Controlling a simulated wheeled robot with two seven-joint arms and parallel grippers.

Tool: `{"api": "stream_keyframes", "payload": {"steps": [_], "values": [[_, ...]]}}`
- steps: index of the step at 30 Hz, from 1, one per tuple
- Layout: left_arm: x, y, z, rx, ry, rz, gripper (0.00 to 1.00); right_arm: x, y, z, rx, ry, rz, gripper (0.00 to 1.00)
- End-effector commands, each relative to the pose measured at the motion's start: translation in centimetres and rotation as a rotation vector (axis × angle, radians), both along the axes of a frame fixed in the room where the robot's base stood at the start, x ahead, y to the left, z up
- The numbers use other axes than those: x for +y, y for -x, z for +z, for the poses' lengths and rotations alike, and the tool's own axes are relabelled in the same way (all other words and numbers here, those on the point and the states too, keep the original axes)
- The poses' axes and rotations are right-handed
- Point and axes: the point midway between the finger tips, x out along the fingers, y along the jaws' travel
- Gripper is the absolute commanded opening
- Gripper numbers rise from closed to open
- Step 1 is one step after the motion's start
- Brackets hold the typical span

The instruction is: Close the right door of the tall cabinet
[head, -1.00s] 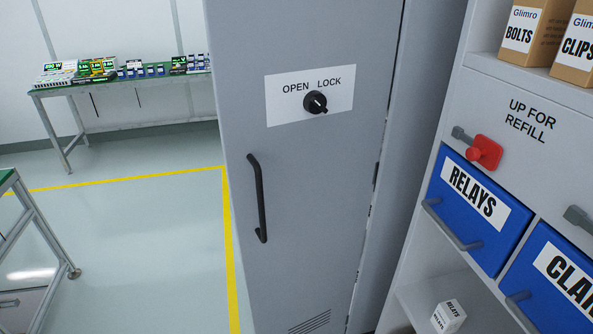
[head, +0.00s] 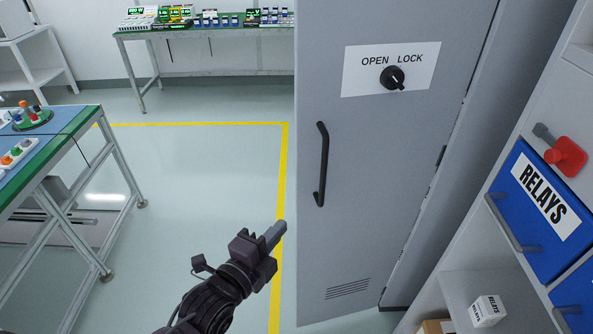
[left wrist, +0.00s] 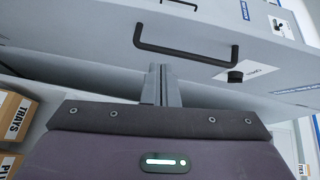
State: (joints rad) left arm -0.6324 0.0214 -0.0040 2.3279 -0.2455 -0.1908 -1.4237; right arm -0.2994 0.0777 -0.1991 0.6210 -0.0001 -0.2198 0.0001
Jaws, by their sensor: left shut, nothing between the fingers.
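The grey right door (head: 370,220) of the tall cabinet stands swung out in the head view, with hinges along its right edge. It has a black bar handle (head: 321,165) near its free left edge and a black OPEN/LOCK knob (head: 392,78). My left gripper (head: 278,231) is shut and empty, low and left of the door's free edge. In the left wrist view its fingers (left wrist: 160,78) point toward the door (left wrist: 110,35), with the handle (left wrist: 185,52) and knob (left wrist: 235,76) beyond them. Contact with the door cannot be told. My right gripper is out of view.
A green-topped bench (head: 75,125) is at left, another table (head: 215,33) at the back. The floor (head: 190,175) between is clear.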

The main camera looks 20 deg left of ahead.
Motion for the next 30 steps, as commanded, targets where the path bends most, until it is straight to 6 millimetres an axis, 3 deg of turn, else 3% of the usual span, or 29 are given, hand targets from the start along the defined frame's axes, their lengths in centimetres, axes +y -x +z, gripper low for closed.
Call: {"api": "stream_keyframes", "payload": {"steps": [1, 3, 6, 11, 23, 30], "values": [[0.0, 0.3, 2.0, -0.039, -0.031, -0.003, 0.00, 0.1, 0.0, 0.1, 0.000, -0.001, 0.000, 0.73], [0.1, 0.6, 3.7, -0.077, -0.063, -0.006, 0.00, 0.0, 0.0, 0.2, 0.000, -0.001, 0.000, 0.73], [0.0, 0.5, 4.6, -0.099, -0.081, -0.006, 0.00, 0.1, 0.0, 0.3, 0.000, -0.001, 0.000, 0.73], [-0.4, -1.2, 4.9, -0.102, -0.081, -0.006, 0.00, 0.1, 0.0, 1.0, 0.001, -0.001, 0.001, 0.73], [-2.5, -8.9, 5.0, -0.099, -0.077, -0.007, 0.00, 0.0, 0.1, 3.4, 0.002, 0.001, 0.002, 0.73], [-0.9, -11.7, 4.7, -0.097, -0.081, -0.006, 0.00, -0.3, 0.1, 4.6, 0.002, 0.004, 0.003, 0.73]]}}
